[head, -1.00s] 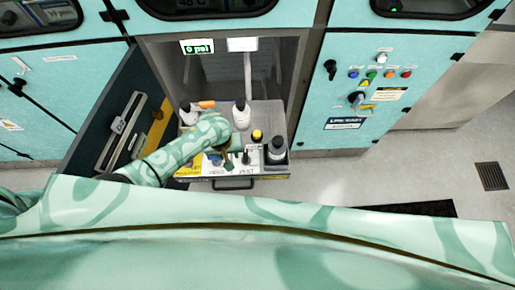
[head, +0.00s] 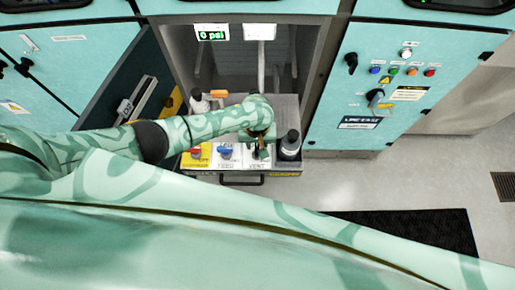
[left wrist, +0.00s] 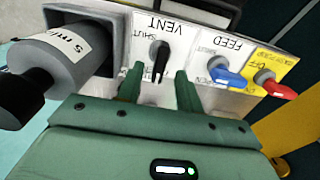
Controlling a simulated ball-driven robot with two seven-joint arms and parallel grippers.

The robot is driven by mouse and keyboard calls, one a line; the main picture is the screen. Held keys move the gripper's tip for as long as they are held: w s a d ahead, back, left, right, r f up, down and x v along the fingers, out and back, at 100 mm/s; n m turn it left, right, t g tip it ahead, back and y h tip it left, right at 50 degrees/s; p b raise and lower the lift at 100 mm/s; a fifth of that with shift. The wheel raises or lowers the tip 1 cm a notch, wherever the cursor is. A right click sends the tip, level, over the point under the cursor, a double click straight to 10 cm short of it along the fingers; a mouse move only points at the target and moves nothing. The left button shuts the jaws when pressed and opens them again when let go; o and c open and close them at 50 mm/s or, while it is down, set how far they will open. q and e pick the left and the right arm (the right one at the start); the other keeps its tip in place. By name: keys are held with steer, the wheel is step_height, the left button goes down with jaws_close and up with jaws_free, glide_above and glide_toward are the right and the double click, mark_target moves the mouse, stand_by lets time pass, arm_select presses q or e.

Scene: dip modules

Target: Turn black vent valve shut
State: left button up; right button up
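The black vent valve (left wrist: 160,58) sits on a white plate labelled VENT in the left wrist view. Its handle points toward my gripper, and a SHUT label is at the left of it. My left gripper (left wrist: 158,78) is open, with one green finger on each side of the handle and gaps showing. In the head view my left gripper (head: 261,138) is over the VENT plate (head: 256,164) and hides part of the valve. My right gripper is not in view.
A blue feed valve (left wrist: 228,77) and a red valve (left wrist: 275,84) on a yellow plate are beside the vent. The display (head: 212,33) reads 0 psi. An orange object (head: 219,93) lies behind.

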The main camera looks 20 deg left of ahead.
arm_select(q)
step_height(320, 180, down, 2)
steer(key=shift+f+b, duration=0.1)
steer(key=shift+b, duration=0.25)
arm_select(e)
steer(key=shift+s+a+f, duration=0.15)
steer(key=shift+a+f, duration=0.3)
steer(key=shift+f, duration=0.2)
arm_select(q)
steer(key=shift+c, duration=0.3)
jaws_close()
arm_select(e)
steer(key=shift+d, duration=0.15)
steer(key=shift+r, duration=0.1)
